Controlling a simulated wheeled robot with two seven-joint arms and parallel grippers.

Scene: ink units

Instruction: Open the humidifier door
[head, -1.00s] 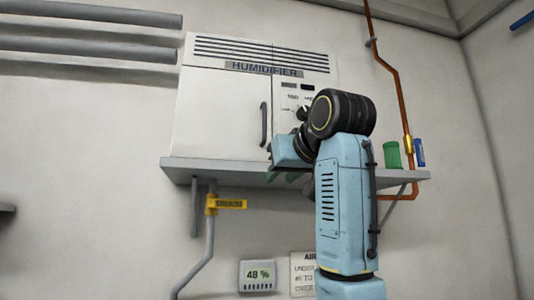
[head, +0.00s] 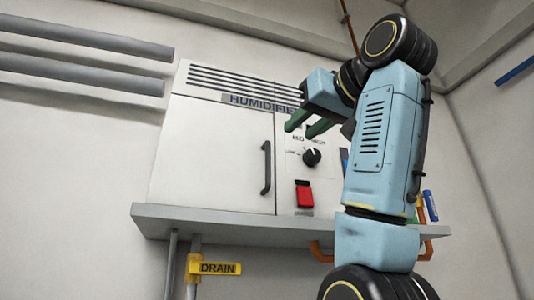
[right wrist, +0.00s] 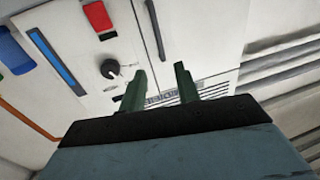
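The white humidifier (head: 190,100) stands on a grey wall shelf. Its door (head: 208,150) is the large left panel and looks closed, with a dark vertical handle (head: 266,168) near its right edge. The handle also shows at the top of the right wrist view (right wrist: 154,28). My right gripper (head: 299,129) has green fingers, which are apart and empty, in front of the upper control panel, above and right of the handle. The fingers also show in the right wrist view (right wrist: 159,88), with nothing between them. My left gripper is in neither view.
The control panel has a black knob (head: 312,157) and a red switch (head: 305,194). The grey shelf (head: 220,222) juts out below the door. A yellow drain tag (head: 214,268) hangs under it. A blue container (head: 430,205) stands at the shelf's right end.

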